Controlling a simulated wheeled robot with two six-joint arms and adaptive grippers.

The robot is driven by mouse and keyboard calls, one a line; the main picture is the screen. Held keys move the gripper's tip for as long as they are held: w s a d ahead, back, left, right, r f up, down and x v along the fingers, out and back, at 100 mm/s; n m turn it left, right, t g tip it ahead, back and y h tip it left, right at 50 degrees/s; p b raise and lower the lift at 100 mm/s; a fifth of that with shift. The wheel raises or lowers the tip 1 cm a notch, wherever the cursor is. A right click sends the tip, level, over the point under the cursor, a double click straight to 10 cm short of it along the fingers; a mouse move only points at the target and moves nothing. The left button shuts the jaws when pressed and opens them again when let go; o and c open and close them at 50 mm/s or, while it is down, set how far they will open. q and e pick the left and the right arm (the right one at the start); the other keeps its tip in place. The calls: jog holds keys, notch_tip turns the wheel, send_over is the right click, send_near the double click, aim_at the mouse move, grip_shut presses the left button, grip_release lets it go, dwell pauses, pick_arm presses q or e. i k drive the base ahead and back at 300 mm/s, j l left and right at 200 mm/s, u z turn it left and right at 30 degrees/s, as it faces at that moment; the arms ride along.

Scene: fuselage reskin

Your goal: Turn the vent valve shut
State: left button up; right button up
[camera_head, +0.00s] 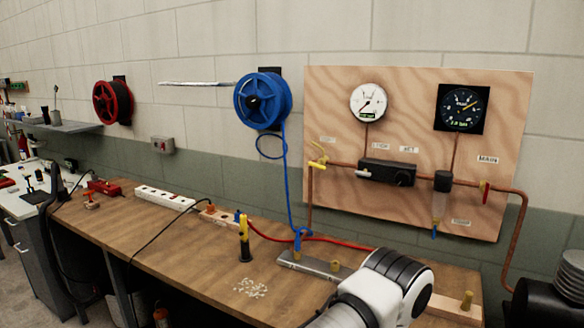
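The likely vent valve is a yellow-handled valve (318,157) at the left end of the copper pipe on the wooden panel (420,215). Its handle looks tilted; the small label above it is too blurred to read, and I cannot tell how far it is turned. A red-handled valve (485,192) sits at the right under the MAIN label (487,160). A small blue handle (434,231) hangs below the filter bowl. A white and black link of my arm shows at the bottom; neither gripper is in view.
Two gauges (369,102) (462,107) and a black regulator block (387,172) are on the panel. A blue hose reel (262,100) hangs left of it. The wooden bench (190,245) below holds a metal manifold (312,264), a power strip (165,198) and a red hose (330,240).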

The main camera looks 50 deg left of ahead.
aim_at(319, 165)
jog(key=u, duration=1.55)
jog(key=i+j, duration=0.1)
jog(key=j, duration=0.25)
jog(key=i+j+u, duration=0.1)
jog(key=j, duration=0.25)
